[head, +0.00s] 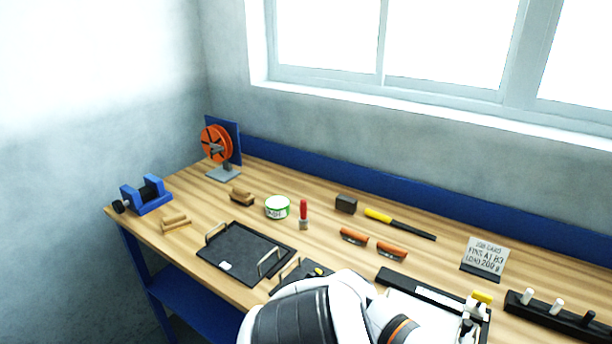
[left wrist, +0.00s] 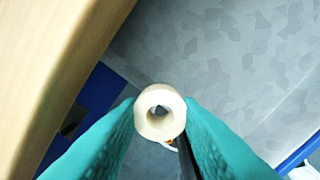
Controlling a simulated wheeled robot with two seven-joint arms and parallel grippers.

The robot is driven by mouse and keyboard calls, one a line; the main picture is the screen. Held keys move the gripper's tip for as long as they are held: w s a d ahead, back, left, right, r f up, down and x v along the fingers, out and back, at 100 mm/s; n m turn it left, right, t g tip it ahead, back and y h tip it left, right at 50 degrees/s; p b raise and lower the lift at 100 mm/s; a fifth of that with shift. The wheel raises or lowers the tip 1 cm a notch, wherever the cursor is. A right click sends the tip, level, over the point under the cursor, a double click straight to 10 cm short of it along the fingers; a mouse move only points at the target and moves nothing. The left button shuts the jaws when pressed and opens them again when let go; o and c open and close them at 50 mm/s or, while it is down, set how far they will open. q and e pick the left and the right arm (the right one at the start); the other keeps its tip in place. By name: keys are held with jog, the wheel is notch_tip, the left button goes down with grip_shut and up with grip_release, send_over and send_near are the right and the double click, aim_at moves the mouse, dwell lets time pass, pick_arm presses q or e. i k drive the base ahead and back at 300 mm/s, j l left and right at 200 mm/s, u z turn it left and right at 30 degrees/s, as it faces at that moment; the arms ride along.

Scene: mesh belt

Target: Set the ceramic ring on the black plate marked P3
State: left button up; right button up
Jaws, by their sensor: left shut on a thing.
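The ceramic ring (left wrist: 160,130) is a cream, thick-walled short tube with a round hole. In the left wrist view it sits between the teal fingertips of my left gripper (left wrist: 158,114), which is shut on it. Grey floor shows behind the ring, with the bench edge to the left. In the head view my arm hides the gripper and ring. A black plate with two handles (head: 240,250) lies on the bench at left centre, with a small white label too small to read. A second dark plate (head: 288,274) beside it is partly hidden by my arm. I cannot tell which is P3.
Behind the plates stand a green-white tin (head: 278,207), a red-handled tool (head: 303,213) and two orange-brown pieces (head: 391,250). A blue vise (head: 146,195) and an orange reel (head: 216,144) stand left. A job card (head: 486,257) and a peg rack (head: 556,315) stand right.

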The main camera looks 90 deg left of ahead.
aim_at(242, 251)
jog(key=k+j, duration=0.65)
jog(key=k, duration=0.15)
jog(key=k+j, duration=0.65)
jog(key=k, duration=0.15)
jog(key=l+u, duration=0.05)
